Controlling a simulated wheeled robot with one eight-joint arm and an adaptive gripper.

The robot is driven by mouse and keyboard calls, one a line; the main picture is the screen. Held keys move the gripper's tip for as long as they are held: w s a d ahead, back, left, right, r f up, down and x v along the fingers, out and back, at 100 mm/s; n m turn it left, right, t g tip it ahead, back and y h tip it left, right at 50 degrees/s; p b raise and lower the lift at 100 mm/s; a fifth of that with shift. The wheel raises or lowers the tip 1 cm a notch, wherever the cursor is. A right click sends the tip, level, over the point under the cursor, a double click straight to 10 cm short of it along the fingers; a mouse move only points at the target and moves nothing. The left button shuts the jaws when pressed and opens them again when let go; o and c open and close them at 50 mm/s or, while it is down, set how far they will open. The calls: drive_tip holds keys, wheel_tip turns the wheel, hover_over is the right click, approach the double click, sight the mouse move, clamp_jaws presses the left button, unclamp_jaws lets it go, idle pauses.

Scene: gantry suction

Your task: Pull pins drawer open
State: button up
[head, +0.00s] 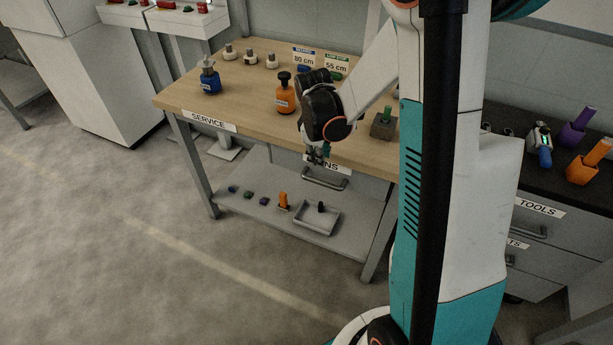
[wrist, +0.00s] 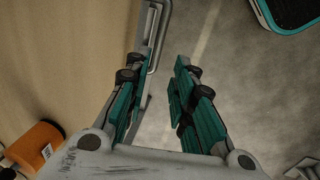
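The pins drawer (head: 345,169) is under the wooden bench top in the head view, and its front looks flush with the bench. Its label is partly hidden by my gripper, with only the last letters readable. A grey bar handle (head: 325,185) sits on its front, and the handle also shows in the wrist view (wrist: 160,28). My gripper (head: 319,158) points down at the bench's front edge, just above the handle. In the wrist view my gripper (wrist: 163,68) has its teal fingers apart, the left one beside the handle. I cannot tell whether it touches the handle.
The bench top (head: 245,80) carries a blue bottle (head: 210,80), an orange bottle (head: 285,97) and several small parts. A lower shelf (head: 260,220) holds a grey tray (head: 302,229). A tools cabinet (head: 560,235) stands right. The floor in front is clear.

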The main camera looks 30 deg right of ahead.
sight(321, 182)
drive_tip(key=f+b, duration=0.1)
drive_tip(key=f, duration=0.3)
drive_tip(key=w+d+f+b, duration=0.1)
drive_tip(key=f+b, duration=0.1)
drive_tip(key=f, duration=0.3)
drive_tip(key=d+f+b, duration=0.1)
drive_tip(key=f+b, duration=0.1)
drive_tip(key=f, duration=0.2)
drive_tip(key=shift+w+d+f, duration=0.1)
drive_tip(key=shift+w+f, duration=0.1)
drive_tip(key=shift+w, duration=0.1)
clamp_jaws()
